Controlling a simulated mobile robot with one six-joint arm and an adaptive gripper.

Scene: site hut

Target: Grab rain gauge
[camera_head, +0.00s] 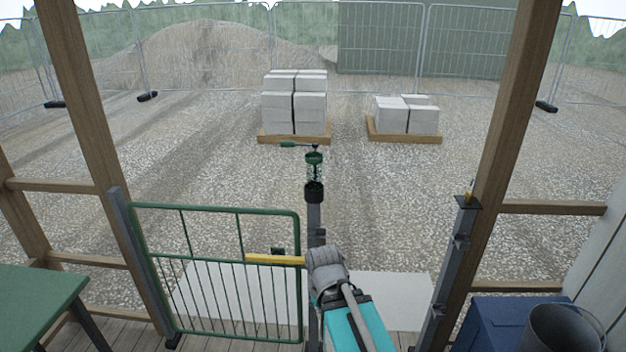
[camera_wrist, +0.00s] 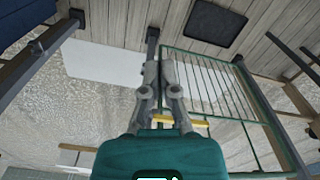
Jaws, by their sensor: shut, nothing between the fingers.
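A slim upright object with a green top, a clear middle and a dark cup-like base, which looks like the rain gauge (camera_head: 314,168), stands on top of a grey post (camera_head: 315,218) in the middle of the head view. A green arm sticks out to the left at its top. My gripper (camera_head: 325,258) is nearer to me and below it, close to the post, and not touching it. In the wrist view my gripper's (camera_wrist: 161,68) two grey fingers are together and empty. I cannot make out the gauge in the wrist view.
A green barred gate (camera_head: 215,208) with a yellow bar (camera_head: 275,259) is left of my gripper, the bar close beside it. A green table (camera_head: 35,300) stands at left. A blue box (camera_head: 490,325) and grey bucket (camera_head: 562,330) stand at right. Block pallets (camera_head: 294,138) lie beyond on gravel.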

